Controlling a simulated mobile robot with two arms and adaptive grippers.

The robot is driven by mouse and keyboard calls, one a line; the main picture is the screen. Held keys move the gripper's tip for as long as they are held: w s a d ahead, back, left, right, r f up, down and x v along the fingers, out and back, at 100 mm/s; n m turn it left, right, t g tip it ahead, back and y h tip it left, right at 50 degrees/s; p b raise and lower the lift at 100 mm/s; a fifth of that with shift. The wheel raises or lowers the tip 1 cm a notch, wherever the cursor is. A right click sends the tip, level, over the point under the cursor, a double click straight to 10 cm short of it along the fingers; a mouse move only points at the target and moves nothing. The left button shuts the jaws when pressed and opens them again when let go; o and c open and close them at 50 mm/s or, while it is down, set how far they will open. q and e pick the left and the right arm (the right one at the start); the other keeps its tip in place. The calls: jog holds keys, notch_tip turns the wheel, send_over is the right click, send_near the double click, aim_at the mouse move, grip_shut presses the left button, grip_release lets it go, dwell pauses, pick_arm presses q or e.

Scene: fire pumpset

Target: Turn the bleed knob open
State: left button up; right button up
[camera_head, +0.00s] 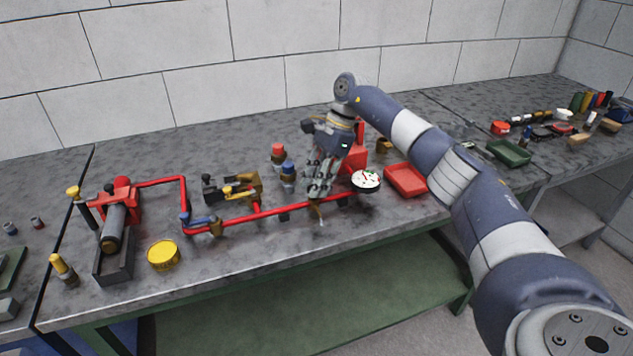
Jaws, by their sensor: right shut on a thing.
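My right arm reaches in from the right, and its gripper (318,190) points down at the red pipe (260,214) of the pumpset. Its fingers are shut on the bleed knob, which they hide almost fully. A small brass fitting (316,210) shows just below the fingertips on the pipe. A round white pressure gauge (366,179) stands just right of the gripper. A red block (355,157) stands behind the gauge. My left gripper is not in view.
Blue-capped (288,176) and red-capped (278,154) fittings stand close left of the gripper. A yellow tin (164,255), a blue-handled valve (200,222) and the pump cylinder (113,228) are farther left. A red tray (405,180) lies right of the gauge. The bench front is mostly clear.

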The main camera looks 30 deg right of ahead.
jog(key=shift+r, duration=0.1)
jog(key=o, duration=1)
jog(key=shift+d+r, duration=0.1)
jog(key=shift+r, duration=0.1)
jog(key=v, duration=1.1)
jog(key=shift+r, duration=0.25)
jog(key=shift+f, duration=0.1)
